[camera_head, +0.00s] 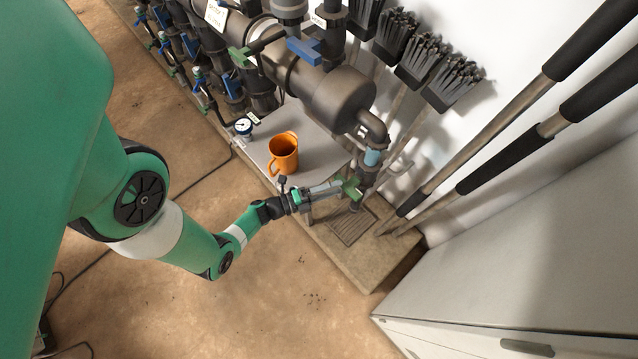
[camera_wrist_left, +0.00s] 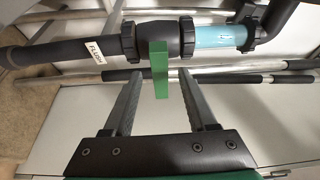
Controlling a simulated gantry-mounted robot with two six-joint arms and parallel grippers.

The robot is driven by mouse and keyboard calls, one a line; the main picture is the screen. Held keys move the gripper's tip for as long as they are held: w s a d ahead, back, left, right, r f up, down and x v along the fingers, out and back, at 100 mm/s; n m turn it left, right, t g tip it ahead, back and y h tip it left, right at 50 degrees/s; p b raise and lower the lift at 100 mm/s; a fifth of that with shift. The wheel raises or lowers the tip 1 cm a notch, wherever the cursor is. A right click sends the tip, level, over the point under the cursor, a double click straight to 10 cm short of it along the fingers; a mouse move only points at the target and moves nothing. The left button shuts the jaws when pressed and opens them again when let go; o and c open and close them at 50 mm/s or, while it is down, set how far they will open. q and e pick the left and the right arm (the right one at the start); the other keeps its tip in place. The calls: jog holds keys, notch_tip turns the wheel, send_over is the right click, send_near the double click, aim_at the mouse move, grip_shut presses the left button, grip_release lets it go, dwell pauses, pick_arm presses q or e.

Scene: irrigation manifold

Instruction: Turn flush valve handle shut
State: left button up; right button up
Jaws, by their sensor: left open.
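The green flush valve handle (camera_wrist_left: 159,68) shows in the left wrist view on a dark pipe with a white "FLUSH" label (camera_wrist_left: 94,51). The handle appears crosswise to the pipe. In the head view the handle (camera_head: 351,187) is on the downpipe at the manifold's end, partly hidden by my gripper. My left gripper (camera_head: 334,189) is at the valve, fingers toward the handle. In the left wrist view the open fingers (camera_wrist_left: 160,84) stand on either side of the handle's lower end, with gaps on both sides. My right gripper is not in view.
An orange mug (camera_head: 283,154) stands on the ledge just behind my gripper. A floor drain (camera_head: 353,226) lies below the valve. Brushes (camera_head: 440,75) and long poles (camera_head: 505,150) lean at the wall. A grey cabinet (camera_head: 510,260) stands front right.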

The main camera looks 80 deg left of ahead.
pick_arm(q)
jog(key=v, duration=0.7)
jog(key=shift+s+p, duration=0.2)
jog(key=shift+p, duration=0.25)
jog(key=shift+d, duration=0.1)
